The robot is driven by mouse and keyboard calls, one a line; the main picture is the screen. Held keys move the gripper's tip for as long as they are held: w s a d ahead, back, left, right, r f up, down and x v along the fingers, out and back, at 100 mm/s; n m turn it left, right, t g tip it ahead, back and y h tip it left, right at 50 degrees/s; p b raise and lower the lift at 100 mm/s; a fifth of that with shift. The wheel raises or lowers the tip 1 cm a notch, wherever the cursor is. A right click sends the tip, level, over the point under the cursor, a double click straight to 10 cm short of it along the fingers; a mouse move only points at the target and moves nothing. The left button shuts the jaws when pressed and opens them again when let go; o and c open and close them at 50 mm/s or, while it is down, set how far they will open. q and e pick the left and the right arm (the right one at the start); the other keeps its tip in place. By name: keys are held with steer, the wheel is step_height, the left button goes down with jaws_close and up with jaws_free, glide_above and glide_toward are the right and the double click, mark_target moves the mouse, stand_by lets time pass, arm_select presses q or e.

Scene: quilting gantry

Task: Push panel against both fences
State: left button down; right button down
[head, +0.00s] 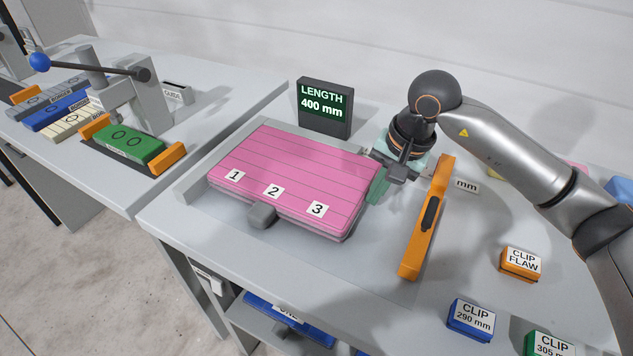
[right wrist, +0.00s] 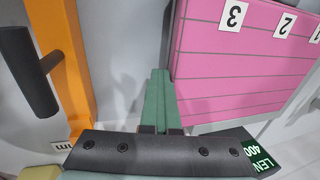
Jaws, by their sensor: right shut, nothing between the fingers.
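The pink panel (head: 295,180), ruled with dark lines and labelled 1, 2 and 3, lies flat on the table. A low pale grey fence (head: 188,191) runs along its left side, and another grey strip runs behind it. I cannot tell whether the panel touches either one. My right gripper (head: 377,189) is shut and empty, its green fingers pointing down beside the panel's right edge. In the right wrist view the fingers (right wrist: 160,100) stand alongside the panel (right wrist: 245,60); contact is unclear. My left gripper is not in view.
An orange bar with a black handle (head: 430,215) stands just right of my gripper. A dark grey block (head: 262,215) sits at the panel's front edge. A display (head: 324,107) reading 400 mm stands behind. Clip boxes (head: 471,319) lie at front right.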

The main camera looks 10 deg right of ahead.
steer(key=shift+s+d, duration=0.4)
steer(key=shift+d, duration=0.15)
stand_by(0.6)
steer(key=w+a+p+v, duration=0.1)
steer(key=p+v, duration=0.4)
steer(key=v, duration=0.3)
steer(key=shift+a+r, duration=0.3)
steer(key=shift+r, duration=0.3)
stand_by(0.5)
